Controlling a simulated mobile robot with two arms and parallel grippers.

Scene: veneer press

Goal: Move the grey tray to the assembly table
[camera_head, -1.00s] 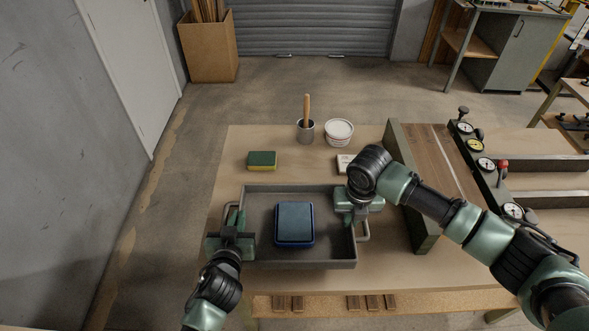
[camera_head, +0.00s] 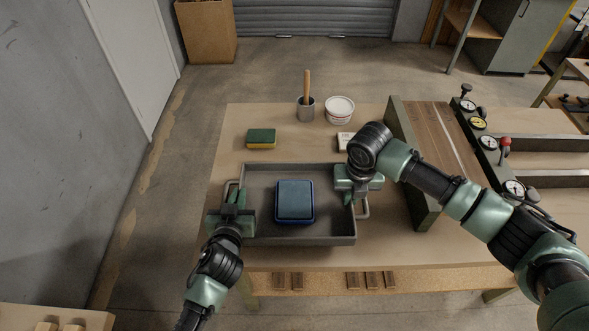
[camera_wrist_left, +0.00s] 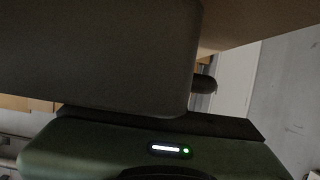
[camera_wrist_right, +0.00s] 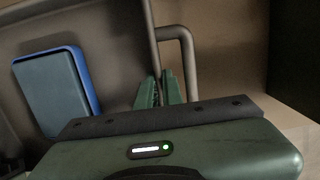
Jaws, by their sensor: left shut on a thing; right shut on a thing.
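The grey tray (camera_head: 262,237) is over the front of the wooden table in the head view, with a blue pad-like block (camera_head: 294,200) lying in it. I cannot tell whether the tray rests on the table or hangs just above it. The left wrist view is mostly filled by a dark grey surface close to the camera. Which table is the assembly table is not marked.
On the table (camera_head: 225,150) behind the tray stand a green-yellow sponge (camera_head: 261,138), a metal cup with a brush (camera_head: 306,110) and a white tub (camera_head: 339,109). A press with gauges (camera_head: 480,125) stands right. Another wooden surface (camera_head: 50,315) shows at lower left. The floor left is clear.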

